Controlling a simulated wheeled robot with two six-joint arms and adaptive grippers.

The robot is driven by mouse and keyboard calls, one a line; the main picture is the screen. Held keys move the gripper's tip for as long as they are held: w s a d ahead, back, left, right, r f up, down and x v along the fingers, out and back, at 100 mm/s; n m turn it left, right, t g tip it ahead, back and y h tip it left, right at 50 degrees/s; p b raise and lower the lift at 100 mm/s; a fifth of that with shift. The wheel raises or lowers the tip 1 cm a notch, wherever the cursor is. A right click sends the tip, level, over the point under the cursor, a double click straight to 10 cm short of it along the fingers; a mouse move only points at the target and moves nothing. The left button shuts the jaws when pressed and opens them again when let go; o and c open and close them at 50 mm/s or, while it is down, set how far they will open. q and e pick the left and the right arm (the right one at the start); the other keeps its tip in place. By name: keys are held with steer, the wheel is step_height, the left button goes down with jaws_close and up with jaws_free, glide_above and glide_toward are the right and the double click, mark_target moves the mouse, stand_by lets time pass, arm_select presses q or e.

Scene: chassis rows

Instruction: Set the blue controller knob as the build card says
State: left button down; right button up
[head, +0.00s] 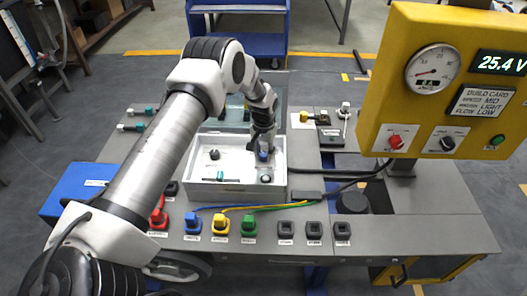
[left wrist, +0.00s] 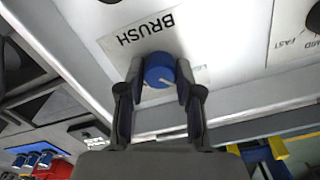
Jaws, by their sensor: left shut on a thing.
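The blue controller knob (head: 263,156) sits in the white tray-like housing (head: 240,186) mid-bench. In the left wrist view the blue knob (left wrist: 158,70) is beside the upside-down word BRUSH, with a pale pointer line towards the lower right. My left gripper (head: 262,147) is shut on the blue knob, one finger on each side. Its fingers (left wrist: 160,95) hide most of the setting marks around it. My right gripper is not in view.
A dark knob (head: 214,155) and a small teal-ended part (head: 219,176) are in the same housing. Coloured connectors (head: 220,223) and black sockets (head: 314,231) line the front. The yellow panel (head: 392,55) stands at right. My left arm covers the bench's left part.

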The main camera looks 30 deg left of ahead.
mark_target(264, 154)
arm_select(q)
steer(key=shift+n, duration=1.1)
steer(key=c, duration=0.8)
jaws_free()
steer(key=shift+f, duration=0.1)
steer(key=shift+o, duration=0.2)
step_height(264, 154, up, 12)
